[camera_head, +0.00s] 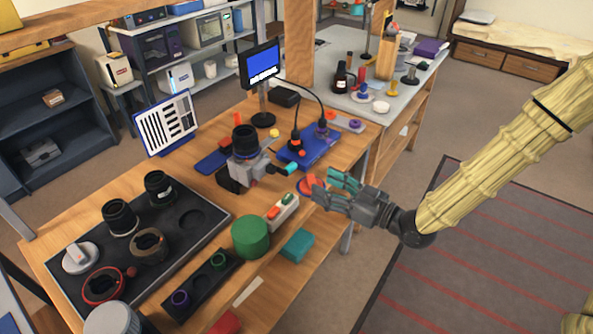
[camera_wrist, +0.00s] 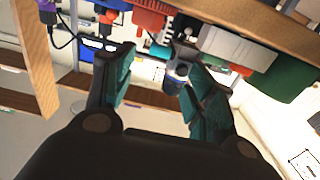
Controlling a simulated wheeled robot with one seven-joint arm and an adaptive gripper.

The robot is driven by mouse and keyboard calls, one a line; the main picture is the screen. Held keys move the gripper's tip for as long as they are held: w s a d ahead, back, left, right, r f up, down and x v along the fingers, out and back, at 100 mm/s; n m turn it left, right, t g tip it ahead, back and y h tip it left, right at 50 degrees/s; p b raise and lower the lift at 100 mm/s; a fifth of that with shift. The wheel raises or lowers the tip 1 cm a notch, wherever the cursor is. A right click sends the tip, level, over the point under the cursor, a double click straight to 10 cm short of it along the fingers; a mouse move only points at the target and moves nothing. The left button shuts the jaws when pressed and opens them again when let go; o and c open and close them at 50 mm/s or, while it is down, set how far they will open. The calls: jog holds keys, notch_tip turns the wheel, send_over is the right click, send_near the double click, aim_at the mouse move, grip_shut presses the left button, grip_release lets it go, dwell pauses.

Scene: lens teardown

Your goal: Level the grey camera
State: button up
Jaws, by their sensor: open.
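The grey camera (camera_head: 250,168) sits on the wooden bench on a dark mount, with a black lens (camera_head: 245,140) pointing up. Its grey body looks tilted in the head view. A teal-tipped lever (camera_head: 290,168) sticks out from its right side, towards my gripper. My gripper (camera_head: 326,184) is open and empty, beyond the bench's right edge, a short way right of the lever and apart from it. In the wrist view my gripper (camera_wrist: 158,72) has its teal-padded fingers spread below the bench items. A grey part with a bright spot shows near the right finger; I cannot tell what it is.
A white switch box (camera_head: 283,212) with red and green buttons and a green cylinder (camera_head: 251,237) stand near the front edge. A blue board (camera_head: 309,150) with cables lies behind the lever. A monitor (camera_head: 260,65) and striped chart (camera_head: 167,124) stand behind. A black tray (camera_head: 190,237) holds lens parts.

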aim_at(294, 169)
jog(key=p+x, duration=0.1)
jog(key=x, duration=0.8)
jog(key=shift+w+a, duration=0.15)
jog(key=shift+a, duration=0.1)
grip_shut()
jog(key=shift+r, duration=0.1)
